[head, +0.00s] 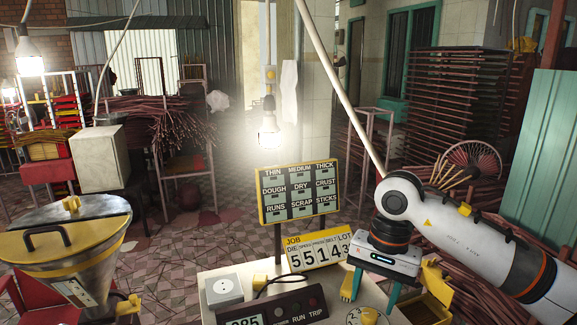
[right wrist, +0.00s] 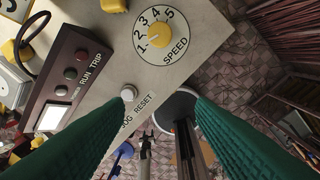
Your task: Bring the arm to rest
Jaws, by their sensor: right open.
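My right arm (head: 470,230) comes in from the right in the head view. Its gripper (head: 371,298) points down over the front right of the pale control bench, with teal fingers apart. In the right wrist view the green fingers of the right gripper (right wrist: 160,98) are spread with no object held between them. A white round button (right wrist: 129,92) by the JOG RESET label shows close to the left fingertip; I cannot tell whether they touch. My left gripper is in neither view.
The bench (head: 210,278) carries a RUN/TRIP panel (head: 285,308), a job sign (head: 318,249) and a yellow speed dial (right wrist: 154,30). A hopper (head: 65,240) stands left. A yellow box (head: 428,308) is right of the gripper. Tiled floor (head: 190,240) lies open behind.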

